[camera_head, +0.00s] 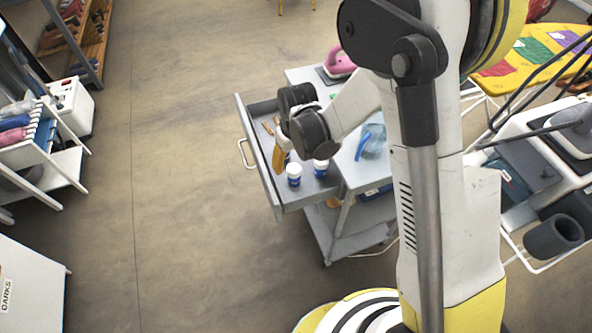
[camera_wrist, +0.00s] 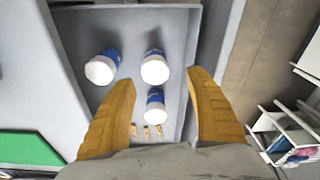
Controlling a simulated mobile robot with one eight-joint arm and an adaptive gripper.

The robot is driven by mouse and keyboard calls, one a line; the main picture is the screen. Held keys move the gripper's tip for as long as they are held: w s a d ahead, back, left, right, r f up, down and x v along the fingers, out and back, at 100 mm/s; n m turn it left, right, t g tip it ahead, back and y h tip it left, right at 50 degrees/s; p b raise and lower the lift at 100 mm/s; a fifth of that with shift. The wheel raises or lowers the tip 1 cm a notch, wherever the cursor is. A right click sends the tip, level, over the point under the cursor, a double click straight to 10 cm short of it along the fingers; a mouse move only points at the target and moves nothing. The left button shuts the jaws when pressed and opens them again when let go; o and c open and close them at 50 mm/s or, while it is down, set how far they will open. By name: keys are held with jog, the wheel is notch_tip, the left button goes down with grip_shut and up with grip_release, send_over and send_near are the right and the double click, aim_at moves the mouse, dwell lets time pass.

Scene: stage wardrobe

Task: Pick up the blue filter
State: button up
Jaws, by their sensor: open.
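Three small cylinders, blue with white ends, stand in the open grey drawer (camera_head: 264,177). I take them to be filters and cannot tell which is meant. In the wrist view one is at the left (camera_wrist: 103,67), one at upper middle (camera_wrist: 155,67) and one nearer me (camera_wrist: 155,105). The head view shows a left cylinder (camera_head: 294,175) and a right cylinder (camera_head: 320,168); the third is hidden there. My gripper (camera_wrist: 163,79) points down over the drawer, its orange fingers apart and empty. In the picture, the nearer cylinder lies between the fingers; the left one is outside.
Several small orange-brown pegs (camera_wrist: 147,131) lie in the drawer. The cart top holds a pink iron (camera_head: 340,61), a clear blue-handled bottle (camera_head: 372,142) and a green item (camera_wrist: 28,148). An ironing board (camera_head: 533,58) stands right. The floor left of the drawer is clear.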

aim_at(291, 168)
jog(key=f+b, duration=0.1)
jog(key=f, duration=0.3)
jog(key=shift+w, duration=0.2)
jog(key=f+b, duration=0.1)
jog(key=f, duration=0.1)
jog(key=f+b, duration=0.2)
jog(key=f, duration=0.1)
jog(key=shift+w+d+f+b, duration=0.1)
jog(key=shift+w+d+b, duration=0.1)
jog(key=shift+b, duration=0.1)
jog(key=c, duration=1.3)
